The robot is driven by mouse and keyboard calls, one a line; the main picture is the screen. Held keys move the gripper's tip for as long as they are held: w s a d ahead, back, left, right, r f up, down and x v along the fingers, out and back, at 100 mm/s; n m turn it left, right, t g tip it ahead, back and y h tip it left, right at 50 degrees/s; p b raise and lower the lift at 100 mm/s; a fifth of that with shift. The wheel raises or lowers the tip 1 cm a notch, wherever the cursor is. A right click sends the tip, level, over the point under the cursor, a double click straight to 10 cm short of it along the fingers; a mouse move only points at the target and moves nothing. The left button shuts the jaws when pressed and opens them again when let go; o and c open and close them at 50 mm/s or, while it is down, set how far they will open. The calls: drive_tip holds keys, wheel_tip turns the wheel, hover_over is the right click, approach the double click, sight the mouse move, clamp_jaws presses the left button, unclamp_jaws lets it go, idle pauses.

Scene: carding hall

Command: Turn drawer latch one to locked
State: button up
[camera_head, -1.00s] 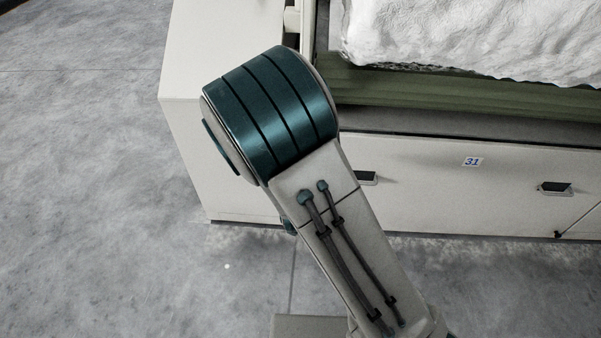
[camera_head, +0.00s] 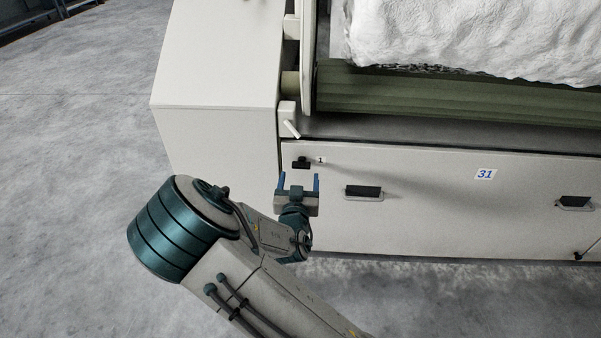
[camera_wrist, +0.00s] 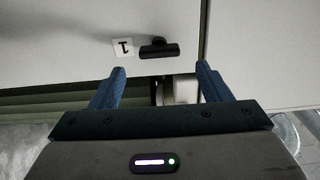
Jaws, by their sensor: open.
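Drawer latch one (camera_head: 301,163) is a small black knob with a bar handle at the upper left of a white drawer front (camera_head: 430,215). A label "1" (camera_head: 320,160) is beside it. In the wrist view the latch (camera_wrist: 159,50) is a dark bar lying nearly level in the picture, with its label (camera_wrist: 122,48) to the left. My gripper (camera_head: 299,181) is open and empty, its two blue fingers pointing at the latch from just below it in the head view. In the wrist view the fingertips (camera_wrist: 160,70) sit on either side of the latch, apart from it.
A dark drawer handle (camera_head: 364,192) is right of my gripper, with another handle (camera_head: 575,202) farther right. A "31" label (camera_head: 485,174) is between them. A white lever (camera_head: 291,129) sticks out above the latch. A green roller (camera_head: 440,95) and white fibre (camera_head: 470,40) lie above. Grey floor is clear at left.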

sight(300, 167)
drive_tip(key=w+b, duration=0.1)
drive_tip(key=w, duration=0.4)
drive_tip(key=shift+w, duration=0.15)
drive_tip(key=c, duration=1)
